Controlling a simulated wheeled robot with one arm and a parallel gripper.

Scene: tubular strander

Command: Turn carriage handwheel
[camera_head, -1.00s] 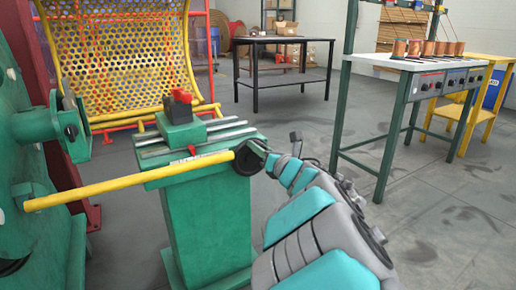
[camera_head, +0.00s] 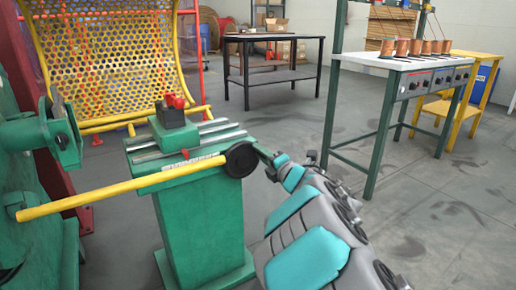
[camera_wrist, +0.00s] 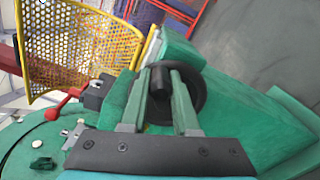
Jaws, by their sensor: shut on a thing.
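The carriage handwheel (camera_head: 241,159) is a small black disc on the right end of the green carriage stand (camera_head: 203,215). It also shows in the wrist view (camera_wrist: 197,92), with a black cylindrical grip (camera_wrist: 160,80) at its middle. My gripper (camera_wrist: 160,97) has one green finger on each side of this grip and is shut on it. In the head view my gripper (camera_head: 263,153) reaches the wheel from the right. The carriage on top bears a green block with a red-and-black part (camera_head: 174,110). The fingers cover part of the wheel in the wrist view.
A yellow bar (camera_head: 110,195) runs from the green machine at left to the stand. A yellow mesh guard (camera_head: 105,60) stands behind. A workbench with copper spools (camera_head: 410,64) is at the right, and a dark table (camera_head: 275,75) at the back. Floor between is clear.

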